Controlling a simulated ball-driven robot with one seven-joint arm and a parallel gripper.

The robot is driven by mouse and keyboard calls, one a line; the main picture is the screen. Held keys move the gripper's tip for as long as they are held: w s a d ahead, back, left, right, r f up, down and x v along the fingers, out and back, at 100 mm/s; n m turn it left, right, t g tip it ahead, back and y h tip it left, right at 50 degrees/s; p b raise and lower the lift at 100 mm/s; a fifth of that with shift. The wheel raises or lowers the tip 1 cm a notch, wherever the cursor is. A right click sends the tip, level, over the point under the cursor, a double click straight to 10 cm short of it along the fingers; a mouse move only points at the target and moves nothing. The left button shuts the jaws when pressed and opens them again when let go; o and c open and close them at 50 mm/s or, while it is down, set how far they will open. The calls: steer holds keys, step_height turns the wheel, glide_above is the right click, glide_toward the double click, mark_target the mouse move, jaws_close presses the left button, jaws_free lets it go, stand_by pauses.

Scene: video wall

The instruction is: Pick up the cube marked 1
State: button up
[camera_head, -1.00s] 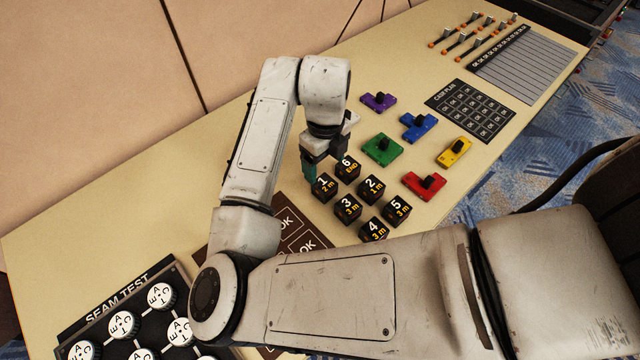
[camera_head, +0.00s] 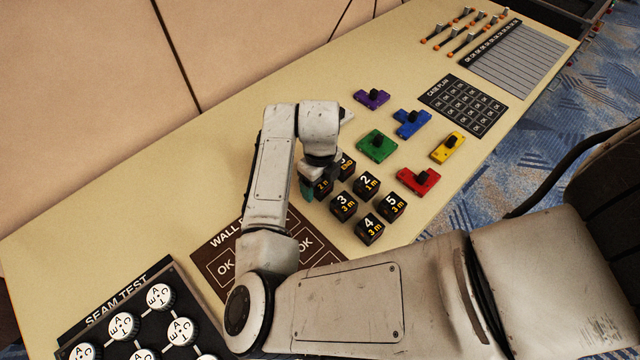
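The cube marked 1 (camera_head: 323,187) is a small black block at the left end of a cluster of black cubes on the table. My gripper points down right over this cube. A dark teal finger is at the cube's left side; the other finger is hidden, so I cannot tell whether it grips. The cube appears to be at table level.
Cubes 6 (camera_head: 347,166), 2 (camera_head: 367,185), 3 (camera_head: 344,206), 4 (camera_head: 369,229) and 5 (camera_head: 392,206) stand close by on the right. Coloured knobbed pieces, such as the green one (camera_head: 377,145), lie behind. A dark-brown panel (camera_head: 215,250) lies left of the cubes.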

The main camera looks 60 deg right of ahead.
steer(key=c, duration=1)
steer(key=shift+r, duration=0.1)
